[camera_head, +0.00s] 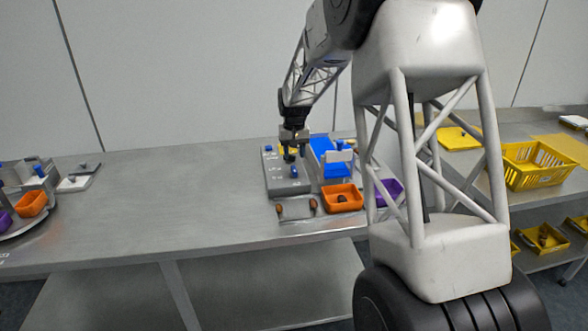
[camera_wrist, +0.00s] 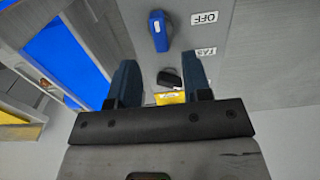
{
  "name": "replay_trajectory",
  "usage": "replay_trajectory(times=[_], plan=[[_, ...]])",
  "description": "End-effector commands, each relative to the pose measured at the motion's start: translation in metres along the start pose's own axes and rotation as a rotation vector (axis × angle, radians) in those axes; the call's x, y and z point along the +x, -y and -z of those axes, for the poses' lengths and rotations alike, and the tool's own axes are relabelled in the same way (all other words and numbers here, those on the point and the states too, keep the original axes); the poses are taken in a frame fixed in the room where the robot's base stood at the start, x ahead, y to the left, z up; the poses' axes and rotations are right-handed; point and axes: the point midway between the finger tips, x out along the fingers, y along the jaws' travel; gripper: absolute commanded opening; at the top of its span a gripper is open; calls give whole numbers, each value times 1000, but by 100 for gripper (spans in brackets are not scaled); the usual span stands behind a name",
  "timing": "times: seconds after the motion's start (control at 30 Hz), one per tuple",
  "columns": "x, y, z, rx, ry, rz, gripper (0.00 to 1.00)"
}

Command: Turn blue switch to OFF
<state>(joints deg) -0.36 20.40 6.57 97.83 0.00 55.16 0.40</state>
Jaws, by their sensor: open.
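The blue switch (camera_wrist: 159,30) is a knob on a grey panel (camera_wrist: 226,85), near the top of the wrist view. A white OFF label (camera_wrist: 204,18) lies to its right, upside down in this view. My gripper (camera_wrist: 160,72) is open, with its two dark blue fingers apart over the panel. A black knob (camera_wrist: 169,78) shows between the fingers; I cannot tell its distance from them. The blue switch is beyond the fingertips and not held. In the head view my gripper (camera_head: 289,157) points down over the panel (camera_head: 285,187).
A blue tray (camera_wrist: 68,58) is left of the panel in the wrist view. In the head view an orange bin (camera_head: 342,198) and a purple bin (camera_head: 389,191) stand right of the panel.

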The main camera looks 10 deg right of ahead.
Motion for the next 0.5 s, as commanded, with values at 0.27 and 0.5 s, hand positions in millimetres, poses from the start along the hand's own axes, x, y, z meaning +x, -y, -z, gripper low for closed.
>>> replay_trajectory(times=[0.27,0.5], plan=[[33,0,0,0,3,0,45],[57,0,0,0,2,0,45]])
